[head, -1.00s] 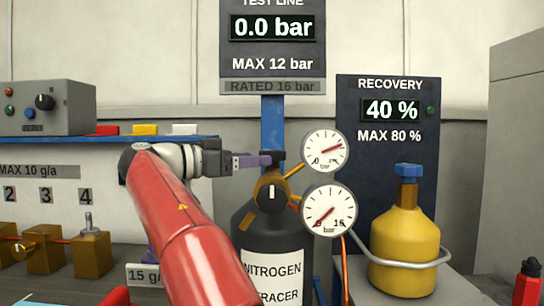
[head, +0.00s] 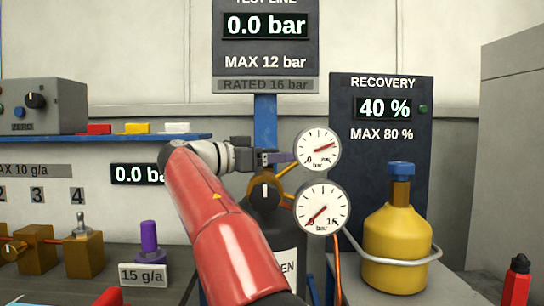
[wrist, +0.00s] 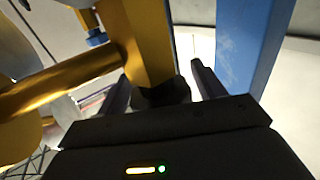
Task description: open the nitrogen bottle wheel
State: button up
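The dark nitrogen bottle (head: 283,242) stands behind my red arm in the head view, its label mostly hidden. A brass regulator with a black knob (head: 264,196) sits at its top. My gripper (head: 280,157) is at the top of the bottle, left of the upper gauge. The bottle wheel is hard to make out in the head view. In the wrist view a dark part, likely the wheel (wrist: 162,93), lies between the two spread fingers of my gripper (wrist: 158,75), just below a brass body (wrist: 148,45). Contact with the fingers is not clear.
The upper gauge (head: 317,150) and lower gauge (head: 322,207) are close right of my gripper. A blue post (head: 265,120) rises behind; it is close right of the fingers in the wrist view (wrist: 250,40). A yellow recovery bottle (head: 396,245) stands right.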

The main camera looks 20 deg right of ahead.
jog(key=c, duration=0.8)
jog(key=shift+f+n+t+b, duration=0.25)
jog(key=shift+n+t+b, duration=0.25)
jog(key=shift+b, duration=0.45)
jog(key=shift+w+r+t+b, duration=0.1)
jog(key=shift+r+t+b, duration=0.05)
jog(key=shift+t+b, duration=0.3)
jog(key=shift+r, duration=0.1)
jog(key=o, duration=1)
jog(key=shift+a, duration=0.15)
jog(key=v, duration=0.7)
jog(key=shift+a, duration=0.25)
jog(key=shift+r, duration=0.1)
